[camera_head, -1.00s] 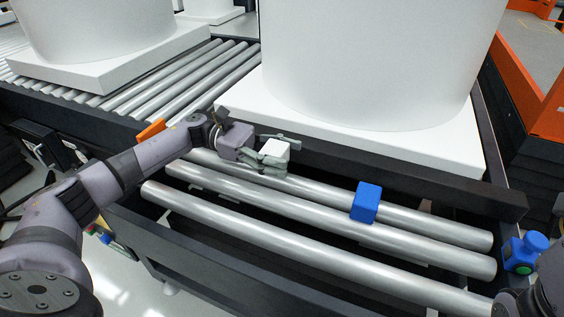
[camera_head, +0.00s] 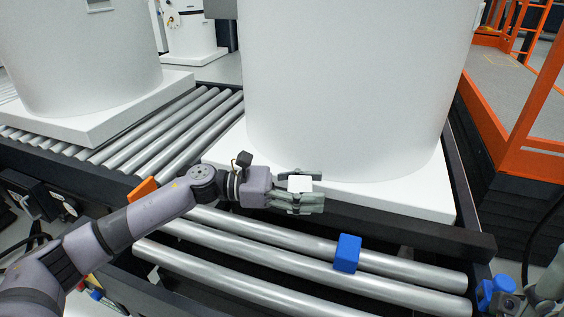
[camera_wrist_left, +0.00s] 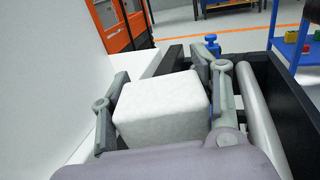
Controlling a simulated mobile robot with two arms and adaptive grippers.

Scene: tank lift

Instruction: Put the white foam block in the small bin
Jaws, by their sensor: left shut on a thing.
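The white foam block (camera_head: 300,184) is between the fingers of my left gripper (camera_head: 312,200). The gripper is shut on it and holds it above the near edge of the large white tank's base, in front of the tank. In the left wrist view the white block (camera_wrist_left: 162,108) fills the middle, with a grey finger on each side of it. I cannot make out a small bin in these views. My right gripper is not in view.
A blue block (camera_head: 347,253) lies on the metal rollers (camera_head: 260,266) below. An orange block (camera_head: 144,189) sits at the left near the conveyor's corner. The tank (camera_head: 350,90) stands close behind the gripper. In the left wrist view a blue cart (camera_wrist_left: 300,55) stands at the right.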

